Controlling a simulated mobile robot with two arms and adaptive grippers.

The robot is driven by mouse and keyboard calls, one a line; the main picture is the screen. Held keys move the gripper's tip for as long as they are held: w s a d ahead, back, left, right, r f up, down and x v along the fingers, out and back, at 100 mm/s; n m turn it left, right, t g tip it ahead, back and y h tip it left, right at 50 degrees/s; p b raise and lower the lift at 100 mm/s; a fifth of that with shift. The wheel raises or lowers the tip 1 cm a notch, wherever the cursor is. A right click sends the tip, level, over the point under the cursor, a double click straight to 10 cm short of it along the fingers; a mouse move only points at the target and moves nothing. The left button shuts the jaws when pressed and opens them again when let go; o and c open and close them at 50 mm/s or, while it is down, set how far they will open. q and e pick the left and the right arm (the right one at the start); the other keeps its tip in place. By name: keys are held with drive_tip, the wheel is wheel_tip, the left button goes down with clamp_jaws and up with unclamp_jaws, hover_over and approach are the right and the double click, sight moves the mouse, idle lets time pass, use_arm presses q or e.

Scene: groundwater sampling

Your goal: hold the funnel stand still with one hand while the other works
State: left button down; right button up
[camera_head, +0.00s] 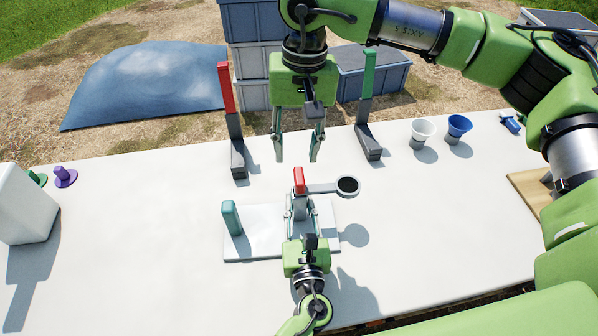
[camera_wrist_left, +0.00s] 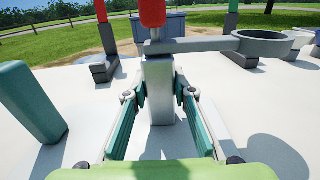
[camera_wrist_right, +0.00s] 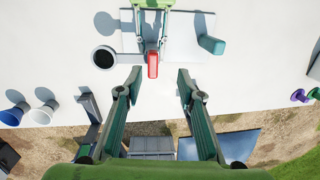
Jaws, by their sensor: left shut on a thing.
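The funnel stand has a white base plate (camera_head: 262,243), a grey upright with a red top (camera_head: 299,178), and an arm to the right ending in a dark-centred ring (camera_head: 348,186). A teal block (camera_head: 231,217) stands on the plate's left part. My left gripper (camera_head: 300,208) is shut on the grey upright (camera_wrist_left: 160,95), below the red top. My right gripper (camera_head: 297,158) is open and empty, pointing down beyond the stand. In the right wrist view its spread fingers (camera_wrist_right: 159,82) have the stand's red top (camera_wrist_right: 153,66) between and ahead of them, apart from both.
A red-topped post (camera_head: 226,88) and a green-topped post (camera_head: 369,75) stand at the table's far edge. A white cup (camera_head: 422,130) and a blue cup (camera_head: 458,125) are at the right. A white box (camera_head: 25,205) is at the left. The table's left-middle is clear.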

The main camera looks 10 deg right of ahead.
sight(300, 179)
drive_tip(key=shift+w+d+f+t+h, duration=0.3)
drive_tip(key=shift+d+f+h, duration=0.1)
wheel_tip(300, 179, down, 9)
drive_tip(key=shift+f, duration=0.1)
idle(0.4)
drive_tip(key=c, duration=1)
